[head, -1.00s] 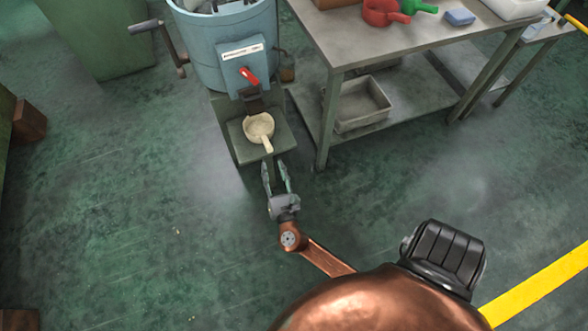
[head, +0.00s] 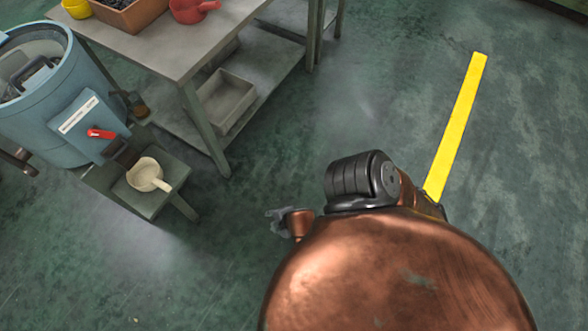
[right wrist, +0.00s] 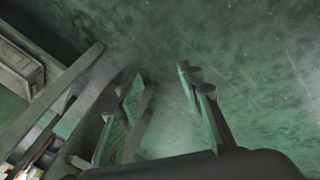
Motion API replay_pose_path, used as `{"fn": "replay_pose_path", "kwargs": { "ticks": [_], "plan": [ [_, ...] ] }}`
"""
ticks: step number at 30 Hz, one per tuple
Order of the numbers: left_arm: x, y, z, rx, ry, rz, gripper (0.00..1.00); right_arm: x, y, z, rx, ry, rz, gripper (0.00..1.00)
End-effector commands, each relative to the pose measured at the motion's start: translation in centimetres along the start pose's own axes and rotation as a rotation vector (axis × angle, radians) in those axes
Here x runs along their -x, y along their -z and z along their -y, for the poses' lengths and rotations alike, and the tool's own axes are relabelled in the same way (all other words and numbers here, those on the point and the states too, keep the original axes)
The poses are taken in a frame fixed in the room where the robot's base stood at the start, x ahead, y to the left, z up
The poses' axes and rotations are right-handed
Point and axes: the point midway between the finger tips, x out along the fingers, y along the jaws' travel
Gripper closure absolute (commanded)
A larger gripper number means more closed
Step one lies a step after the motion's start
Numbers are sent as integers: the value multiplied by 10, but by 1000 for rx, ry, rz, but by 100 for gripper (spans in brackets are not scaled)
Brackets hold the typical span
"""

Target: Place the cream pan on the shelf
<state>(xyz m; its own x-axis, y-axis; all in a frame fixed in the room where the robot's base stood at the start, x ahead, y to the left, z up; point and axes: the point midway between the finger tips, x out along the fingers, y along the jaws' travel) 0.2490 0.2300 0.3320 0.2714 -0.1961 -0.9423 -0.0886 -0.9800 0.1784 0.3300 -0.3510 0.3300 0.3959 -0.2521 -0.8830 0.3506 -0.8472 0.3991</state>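The cream pan (head: 147,174) sits upright on a small stand below the blue machine's spout, its handle pointing to the lower right. The shelf (head: 262,75) is the lower board of the grey metal table. My right gripper (head: 279,222) is right of the pan and apart from it, over open floor, partly hidden by my own arm. In the right wrist view my right gripper (right wrist: 168,112) has its fingers spread with nothing between them. The pan does not show in that view. My left gripper is not in view.
A grey tray (head: 227,101) lies on the shelf. The table top (head: 150,50) holds a red scoop (head: 190,10), a brown box and a yellow cup. The blue machine (head: 60,110) stands left of the table. The floor around my right gripper is clear.

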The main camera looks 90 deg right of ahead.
Motion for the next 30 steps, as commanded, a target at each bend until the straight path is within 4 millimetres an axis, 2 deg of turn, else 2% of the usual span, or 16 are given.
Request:
{"fn": "replay_pose_path", "kwargs": {
  "ticks": [1, 3, 6, 9, 13, 30],
  "plan": [
    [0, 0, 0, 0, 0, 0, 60, 11, -8, 28, -102, 100, -4, 66],
    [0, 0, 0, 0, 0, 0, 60, 26, -12, 64, -228, 229, -4, 66],
    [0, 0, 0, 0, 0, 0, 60, 46, -14, 102, -358, 367, 5, 66],
    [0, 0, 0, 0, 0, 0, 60, 60, -13, 123, -430, 448, 14, 66],
    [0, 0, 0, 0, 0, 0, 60, 66, -12, 132, -460, 482, 17, 66],
    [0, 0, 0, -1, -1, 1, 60, 65, -12, 131, -456, 479, 16, 66]
  ]
}}
